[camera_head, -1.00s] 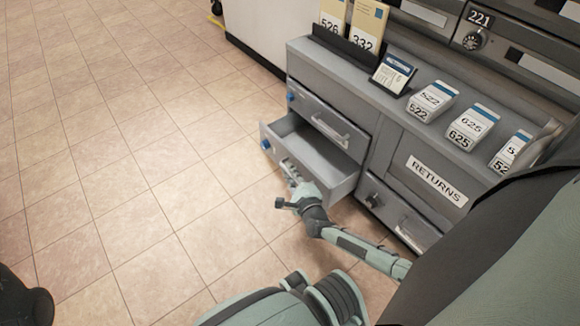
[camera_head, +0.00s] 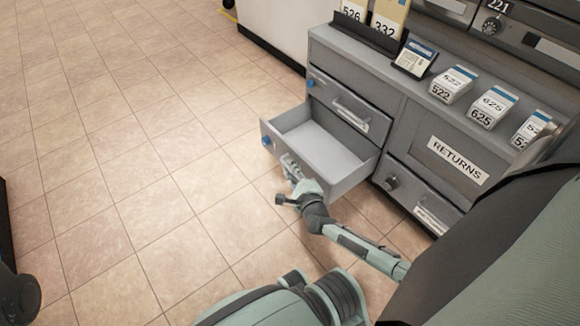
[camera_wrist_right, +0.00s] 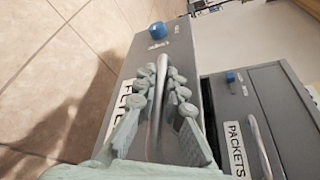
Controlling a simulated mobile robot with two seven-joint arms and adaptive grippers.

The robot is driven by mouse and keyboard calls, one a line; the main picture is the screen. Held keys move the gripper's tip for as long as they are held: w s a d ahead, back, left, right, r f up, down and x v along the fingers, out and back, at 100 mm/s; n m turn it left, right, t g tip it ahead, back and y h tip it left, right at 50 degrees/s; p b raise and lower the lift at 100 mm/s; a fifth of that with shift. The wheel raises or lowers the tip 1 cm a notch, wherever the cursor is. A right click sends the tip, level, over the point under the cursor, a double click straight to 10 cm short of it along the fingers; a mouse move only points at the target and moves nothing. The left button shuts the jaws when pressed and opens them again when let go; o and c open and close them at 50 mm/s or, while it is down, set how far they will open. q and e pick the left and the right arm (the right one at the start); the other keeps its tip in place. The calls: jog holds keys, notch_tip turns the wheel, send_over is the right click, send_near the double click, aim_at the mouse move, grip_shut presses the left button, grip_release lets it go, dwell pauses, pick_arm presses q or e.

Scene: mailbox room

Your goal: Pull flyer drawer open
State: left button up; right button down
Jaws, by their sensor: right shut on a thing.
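The grey flyer drawer (camera_head: 330,146) stands well out from the lower left of the cabinet (camera_head: 385,95) in the head view, and its inside looks empty. Its front (camera_wrist_right: 183,52) shows in the right wrist view, with a blue knob (camera_wrist_right: 158,30), a partly covered label (camera_wrist_right: 118,108) and a metal bar handle (camera_wrist_right: 160,78). My right gripper (camera_head: 290,165) is at the drawer front. In the wrist view its fingers (camera_wrist_right: 163,92) are on both sides of the handle and shut on it. My left gripper is not in view.
A closed drawer labelled PACKETS (camera_wrist_right: 236,148) sits above the open one. A RETURNS panel (camera_head: 457,160) is to its right. Mail bundles (camera_head: 453,84) stand on the cabinet top. The tiled floor (camera_head: 130,150) at left is clear.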

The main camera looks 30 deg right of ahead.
jog(key=c, duration=1.9)
grip_release()
jog(key=shift+d, duration=0.15)
